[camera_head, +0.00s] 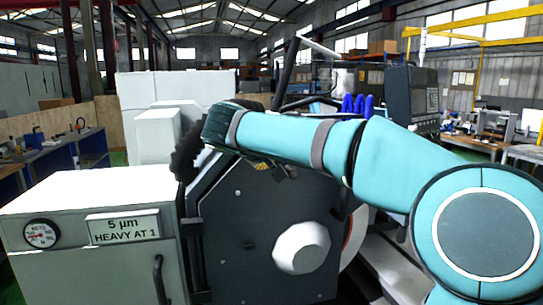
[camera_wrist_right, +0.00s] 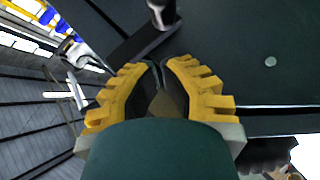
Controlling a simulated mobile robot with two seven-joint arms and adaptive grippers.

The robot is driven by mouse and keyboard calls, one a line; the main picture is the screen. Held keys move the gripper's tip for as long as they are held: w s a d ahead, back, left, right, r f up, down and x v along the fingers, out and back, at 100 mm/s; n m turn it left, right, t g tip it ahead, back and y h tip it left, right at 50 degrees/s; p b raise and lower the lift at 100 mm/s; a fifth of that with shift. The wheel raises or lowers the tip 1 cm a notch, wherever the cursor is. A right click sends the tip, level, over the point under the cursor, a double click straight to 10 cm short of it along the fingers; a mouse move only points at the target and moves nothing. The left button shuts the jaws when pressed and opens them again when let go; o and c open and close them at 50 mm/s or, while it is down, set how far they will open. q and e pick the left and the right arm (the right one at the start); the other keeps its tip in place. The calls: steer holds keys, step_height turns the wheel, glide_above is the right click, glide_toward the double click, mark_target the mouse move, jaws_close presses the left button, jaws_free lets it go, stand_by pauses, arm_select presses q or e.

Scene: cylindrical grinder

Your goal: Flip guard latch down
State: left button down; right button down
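The dark green-grey wheel guard (camera_head: 270,240) with a pale round hub fills the middle of the head view. It also fills the upper right of the right wrist view (camera_wrist_right: 245,50). My right arm reaches across the guard's top from the right. My right gripper (camera_wrist_right: 157,68), with yellow-ribbed fingers, points at the guard, its dark fingertips together with nothing visible between them. Just beyond the tips, a dark bar (camera_wrist_right: 145,40) with a metal pin (camera_wrist_right: 160,10) lies along the guard; it looks like the latch. Contact is unclear. My left gripper is out of view.
A white cabinet (camera_head: 90,195) with a gauge and a "5 µm HEAVY AT 1" sign stands at the left. A toothed dark ring (camera_head: 186,158) sits beside the guard. A control panel (camera_head: 408,92) and blue hoses (camera_head: 357,104) are behind my arm.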

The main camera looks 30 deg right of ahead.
steer(key=v, duration=1)
steer(key=shift+d+r, duration=0.1)
